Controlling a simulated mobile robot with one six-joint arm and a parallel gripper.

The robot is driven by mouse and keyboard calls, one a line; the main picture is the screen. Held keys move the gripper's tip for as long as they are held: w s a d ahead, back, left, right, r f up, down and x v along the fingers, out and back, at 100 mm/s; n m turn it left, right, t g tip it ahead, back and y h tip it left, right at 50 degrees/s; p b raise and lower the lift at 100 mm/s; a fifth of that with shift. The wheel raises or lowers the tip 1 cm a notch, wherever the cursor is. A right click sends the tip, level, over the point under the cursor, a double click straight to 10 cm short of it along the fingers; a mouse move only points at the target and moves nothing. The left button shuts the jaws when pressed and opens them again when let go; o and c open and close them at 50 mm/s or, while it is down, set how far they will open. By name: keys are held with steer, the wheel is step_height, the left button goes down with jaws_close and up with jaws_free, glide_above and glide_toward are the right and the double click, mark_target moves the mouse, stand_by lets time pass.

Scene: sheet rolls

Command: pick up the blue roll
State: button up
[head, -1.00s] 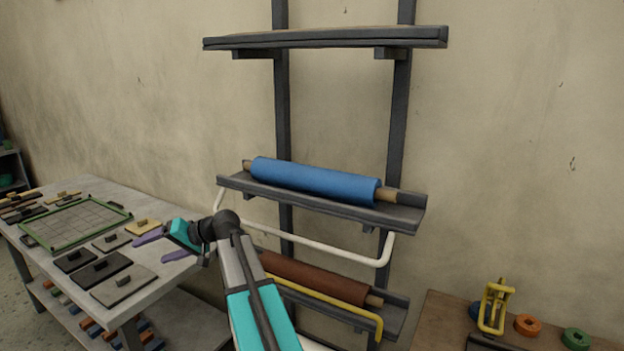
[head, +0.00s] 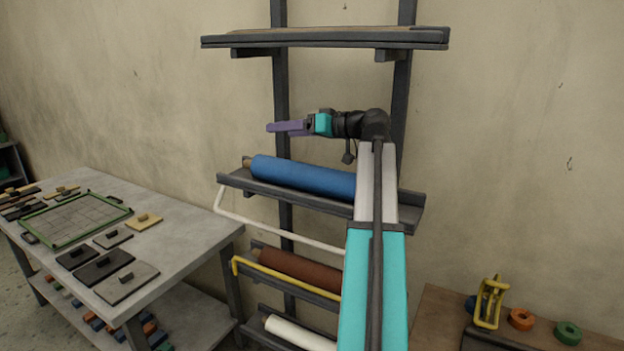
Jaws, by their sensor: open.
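The blue roll (head: 300,178) lies lengthwise on the middle dark shelf (head: 275,194) of the wall rack. A brown core end shows at its left; its right end is hidden behind my arm. My gripper (head: 272,128) has purple fingers and is above the roll's left part, apart from it in the picture. It points left, is open and holds nothing. The fingers overlap in this view, so the gap between them barely shows.
A white bar (head: 270,231) runs in front of the blue roll's shelf. Below are a brown roll (head: 300,267) with a yellow bar and a white roll (head: 298,334). An upper shelf (head: 325,40) hangs above my gripper. A table (head: 185,225) stands left.

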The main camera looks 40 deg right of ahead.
mark_target(333, 169)
steer(key=s+d+f+n+g, duration=0.1)
steer(key=s+d+f, duration=0.1)
steer(key=s, duration=0.4)
steer(key=s+d+f+n+g+h, duration=0.1)
steer(key=s+d+f, duration=0.1)
steer(key=s+d, duration=0.2)
steer(key=s+d+f+n+g, duration=0.1)
steer(key=s+d+f, duration=0.1)
steer(key=s, duration=0.6)
steer(key=shift+s+d+n, duration=0.25)
steer(key=shift+d+n, duration=0.15)
steer(key=shift+w, duration=0.1)
steer(key=shift+p+x, duration=0.8)
steer(key=shift+x, duration=3.5)
steer(key=shift+f, duration=0.1)
steer(key=p+x, duration=0.2)
steer(key=x, duration=0.2)
steer(key=shift+w, duration=0.1)
steer(key=shift+w+f, duration=0.3)
steer(key=shift+w, duration=0.1)
